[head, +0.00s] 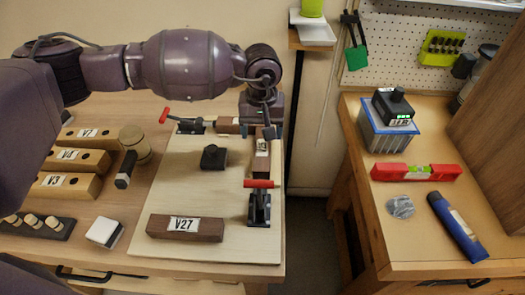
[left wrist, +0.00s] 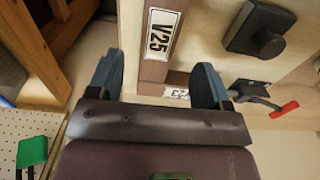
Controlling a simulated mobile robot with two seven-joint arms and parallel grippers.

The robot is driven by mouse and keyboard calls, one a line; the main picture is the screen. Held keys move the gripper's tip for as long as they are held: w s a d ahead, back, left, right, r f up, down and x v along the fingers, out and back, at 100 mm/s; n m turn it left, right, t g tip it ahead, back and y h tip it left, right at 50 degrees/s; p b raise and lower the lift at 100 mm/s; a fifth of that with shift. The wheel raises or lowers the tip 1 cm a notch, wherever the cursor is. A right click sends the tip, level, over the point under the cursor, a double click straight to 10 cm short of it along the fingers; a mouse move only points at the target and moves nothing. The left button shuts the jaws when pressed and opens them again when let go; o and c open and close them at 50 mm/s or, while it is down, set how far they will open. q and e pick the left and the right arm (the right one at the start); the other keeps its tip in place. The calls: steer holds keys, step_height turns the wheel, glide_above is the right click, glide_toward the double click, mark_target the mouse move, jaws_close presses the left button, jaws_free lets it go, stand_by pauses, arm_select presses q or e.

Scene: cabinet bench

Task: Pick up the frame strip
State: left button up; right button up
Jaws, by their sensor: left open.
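Dark brown wooden strips lie on a pale board (head: 185,200). The strip labelled V27 (head: 185,228) lies loose near the board's front edge. The strip labelled V25 (head: 261,165) runs along the right edge, with a red-handled clamp (head: 259,200) at its near end. A third strip (head: 229,126) lies along the back edge. My left gripper (head: 265,131) is over the board's back right corner. In the left wrist view its open fingers (left wrist: 157,72) are on either side of the strip line, with the V25 strip (left wrist: 159,32) between and beyond them. Contact cannot be told. My right gripper is out of view.
A second red-handled clamp (head: 190,125) stands at the back left of the board. A black knobbed block (head: 214,157) sits on the board. Left are labelled wooden blocks (head: 75,160) and a mallet (head: 132,155). A gap separates the right bench (head: 420,262).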

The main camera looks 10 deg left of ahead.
mark_target(263, 145)
arm_select(q)
step_height(263, 145, down, 5)
steer(key=shift+s+d+r, duration=0.1)
steer(key=shift+r, duration=0.15)
steer(key=c, duration=1.1)
